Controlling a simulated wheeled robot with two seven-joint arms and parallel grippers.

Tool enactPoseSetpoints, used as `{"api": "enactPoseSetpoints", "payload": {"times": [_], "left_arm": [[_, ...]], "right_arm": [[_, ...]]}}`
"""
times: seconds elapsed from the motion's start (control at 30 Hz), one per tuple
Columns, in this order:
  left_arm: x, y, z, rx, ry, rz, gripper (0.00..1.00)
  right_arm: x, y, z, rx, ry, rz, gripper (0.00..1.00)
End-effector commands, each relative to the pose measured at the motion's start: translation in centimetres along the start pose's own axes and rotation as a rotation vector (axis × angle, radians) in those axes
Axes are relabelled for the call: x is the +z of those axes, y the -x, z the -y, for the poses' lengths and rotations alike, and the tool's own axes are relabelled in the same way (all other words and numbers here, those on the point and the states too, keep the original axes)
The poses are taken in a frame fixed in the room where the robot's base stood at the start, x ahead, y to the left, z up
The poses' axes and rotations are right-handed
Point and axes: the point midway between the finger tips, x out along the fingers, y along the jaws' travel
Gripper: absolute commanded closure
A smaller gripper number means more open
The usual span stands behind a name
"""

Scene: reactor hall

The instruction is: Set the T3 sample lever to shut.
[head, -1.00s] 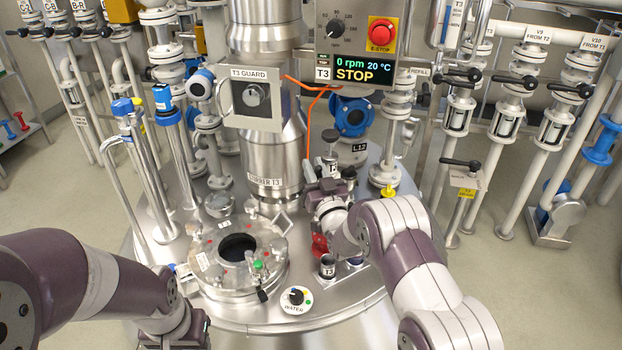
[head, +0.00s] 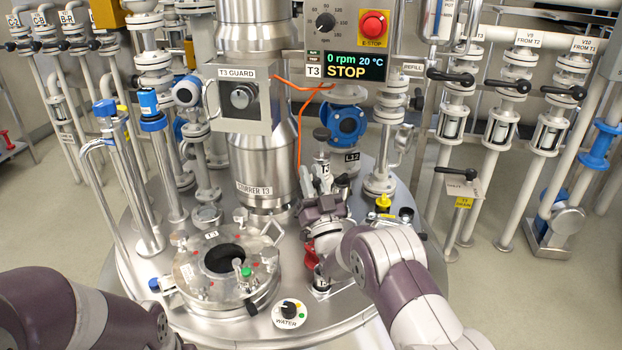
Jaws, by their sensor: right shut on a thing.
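My right gripper (head: 323,190) is at the sample fitting on the vessel top, right of the stirrer column. It is shut on what looks like the T3 sample lever, which its fingers and wrist mostly hide, so I cannot tell the lever's angle.
The STOP display (head: 356,66) hangs above. A yellow fitting (head: 383,203) is close on the right.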

Motion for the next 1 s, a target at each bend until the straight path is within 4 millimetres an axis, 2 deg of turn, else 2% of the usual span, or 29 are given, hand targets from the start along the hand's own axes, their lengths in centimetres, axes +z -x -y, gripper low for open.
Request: {"api": "enactPoseSetpoints", "payload": {"times": [0.1, 0.13, 0.47, 0.57, 0.83, 1.0], "left_arm": [[0.0, 0.0, 0.0, 0.000, 0.000, 0.000, 0.57], [0.0, 0.0, 0.0, 0.000, 0.000, 0.000, 0.57], [0.0, 0.2, 0.0, 0.000, 0.000, 0.000, 0.57], [-0.1, 0.7, 0.0, 0.000, 0.000, 0.000, 0.57], [-0.3, 2.2, 0.0, 0.000, 0.000, 0.000, 0.57], [-0.3, 2.5, 0.0, 0.000, 0.000, 0.000, 0.57]], "right_arm": [[0.1, 0.0, 0.0, 0.000, 0.000, 0.002, 1.00], [0.1, 0.0, 0.0, 0.000, 0.000, 0.002, 0.73], [0.0, 0.4, 0.0, 0.000, 0.000, 0.003, 0.73], [-0.1, 2.0, 0.0, 0.001, 0.000, 0.006, 0.73], [-0.1, 9.3, 0.0, 0.001, 0.000, 0.007, 0.73], [0.0, 12.1, 0.0, 0.000, 0.000, 0.003, 0.73]]}}
